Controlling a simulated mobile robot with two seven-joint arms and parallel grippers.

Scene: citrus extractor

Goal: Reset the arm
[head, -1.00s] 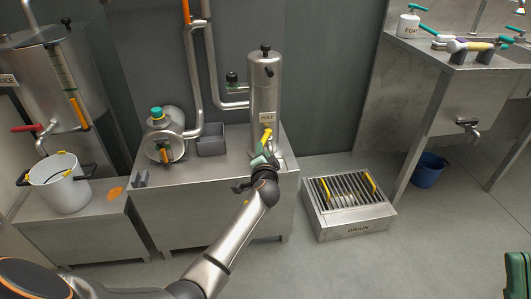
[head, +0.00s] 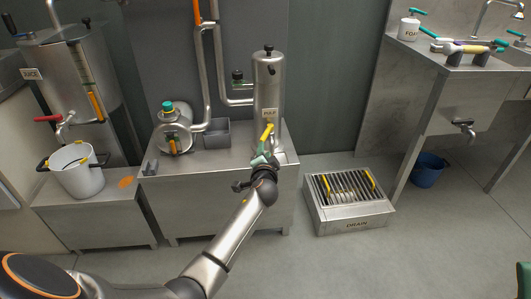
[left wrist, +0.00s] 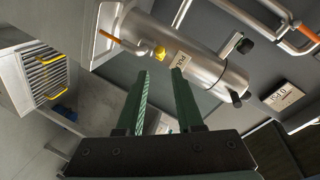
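My left gripper (head: 261,161) is in front of the upright steel pulp cylinder (head: 267,85), near its yellow handle (head: 268,132). In the left wrist view the two green fingers of my left gripper (left wrist: 160,74) stand apart with nothing between them. The pulp cylinder (left wrist: 196,55) and its yellow-tipped part (left wrist: 159,53) lie beyond the fingertips, and I see no grip on them. My left arm reaches in from the lower left of the head view. My right gripper cannot be made out.
A white pot (head: 78,172) stands on a low bench at left under the juice tank (head: 70,75). A grey bin (head: 216,133) is on the steel bench (head: 225,190). The drain box (head: 350,222) and blue bucket (head: 428,171) are on the floor. The front floor looks clear.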

